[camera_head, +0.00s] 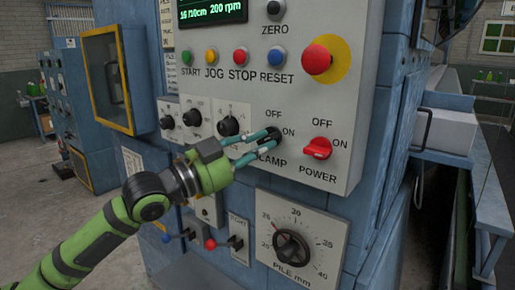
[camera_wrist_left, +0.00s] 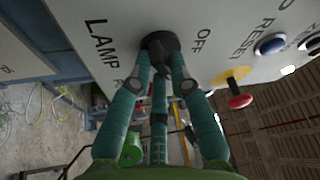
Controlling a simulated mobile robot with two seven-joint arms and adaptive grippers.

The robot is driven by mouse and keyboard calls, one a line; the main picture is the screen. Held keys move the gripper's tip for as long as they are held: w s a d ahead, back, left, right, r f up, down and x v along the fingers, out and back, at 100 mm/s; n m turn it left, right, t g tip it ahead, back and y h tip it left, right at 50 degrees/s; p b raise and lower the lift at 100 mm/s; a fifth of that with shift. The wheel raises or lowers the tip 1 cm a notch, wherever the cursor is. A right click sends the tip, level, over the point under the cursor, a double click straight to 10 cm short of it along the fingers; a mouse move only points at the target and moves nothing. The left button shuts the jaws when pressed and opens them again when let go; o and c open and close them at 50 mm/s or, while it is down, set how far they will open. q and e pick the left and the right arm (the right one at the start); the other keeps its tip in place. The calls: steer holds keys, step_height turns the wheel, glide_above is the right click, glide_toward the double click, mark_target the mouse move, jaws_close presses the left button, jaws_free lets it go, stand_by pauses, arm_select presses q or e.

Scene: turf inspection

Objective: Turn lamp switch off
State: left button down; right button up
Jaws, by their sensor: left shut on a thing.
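The black lamp switch (camera_head: 275,134) is a rotary knob on the light grey control panel (camera_head: 345,105), with OFF printed above it, ON to its right and LAMP below. My left gripper (camera_head: 271,141) is shut on this knob, its teal fingers either side of it. In the left wrist view the knob (camera_wrist_left: 160,44) sits between the fingertips (camera_wrist_left: 162,58), with LAMP to its left and OFF to its right. The fingers partly hide the knob, so I cannot tell exactly which way its pointer faces. My right gripper is not in view.
The red power switch (camera_head: 318,148) is just right of the lamp knob. A big red button on a yellow plate (camera_head: 317,60) is above. Several coloured buttons and black knobs (camera_head: 228,126) are to the left; the pile dial (camera_head: 291,248) is below.

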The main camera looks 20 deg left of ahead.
arm_select(q)
steer(key=n+t+y+p, duration=0.1)
steer(key=n, duration=0.3)
steer(key=n+t+y+p, duration=0.1)
steer(key=n+t, duration=0.1)
steer(key=n, duration=0.2)
steer(key=n+t+y+p, duration=0.1)
steer(key=n, duration=0.3)
steer(key=shift+s+d+r+t, duration=0.1)
steer(key=shift+d+t, duration=0.2)
steer(key=shift+d, duration=0.05)
steer(key=shift+n+t+y+p, duration=0.3)
steer(key=shift+n+y+p, duration=0.8)
steer(key=shift+n, duration=0.9)
steer(key=shift+d, duration=0.1)
steer(key=c, duration=1.1)
jaws_free()
steer(key=shift+c, duration=0.2)
